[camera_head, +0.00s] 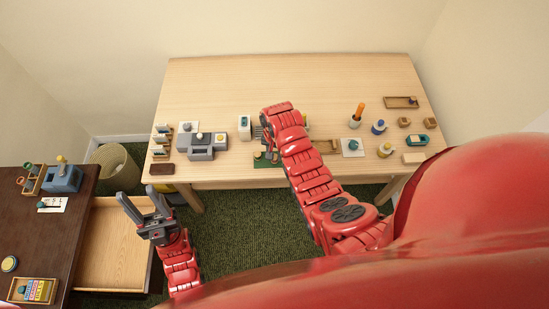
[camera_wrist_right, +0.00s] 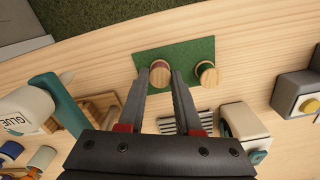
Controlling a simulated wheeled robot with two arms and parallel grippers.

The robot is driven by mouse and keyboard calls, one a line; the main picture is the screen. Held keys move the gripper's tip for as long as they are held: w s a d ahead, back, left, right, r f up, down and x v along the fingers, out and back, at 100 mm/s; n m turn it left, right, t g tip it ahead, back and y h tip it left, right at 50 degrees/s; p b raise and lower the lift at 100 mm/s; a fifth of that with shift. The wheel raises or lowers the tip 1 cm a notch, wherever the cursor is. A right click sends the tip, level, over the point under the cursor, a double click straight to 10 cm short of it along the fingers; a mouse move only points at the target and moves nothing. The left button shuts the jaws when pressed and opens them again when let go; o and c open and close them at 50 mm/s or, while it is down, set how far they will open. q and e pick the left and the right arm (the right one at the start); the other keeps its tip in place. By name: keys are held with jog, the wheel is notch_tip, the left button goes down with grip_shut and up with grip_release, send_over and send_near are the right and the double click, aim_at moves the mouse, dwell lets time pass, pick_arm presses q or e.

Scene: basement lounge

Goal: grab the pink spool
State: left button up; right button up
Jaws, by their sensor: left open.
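A small spool with a round wooden top and a pinkish band, the pink spool (camera_wrist_right: 160,76), stands on a green mat (camera_wrist_right: 187,52) in the right wrist view. My right gripper (camera_wrist_right: 160,74) is open, with its two fingertips on either side of this spool; I cannot tell whether they touch it. A second wooden-topped spool (camera_wrist_right: 208,75) stands to the right on the same mat, outside the fingers. In the head view my right arm hides most of this area. My left gripper (camera_head: 139,197) is open and empty, above the open drawer's right side.
The light wooden table (camera_head: 225,85) holds a glue bottle (camera_wrist_right: 25,108), a grey device (camera_head: 201,152) and several small items around the mat. Its rear half is mostly clear. The open drawer (camera_head: 112,245) of a dark desk lies under my left arm.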

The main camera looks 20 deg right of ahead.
grip_shut()
jog(key=shift+r, duration=0.1)
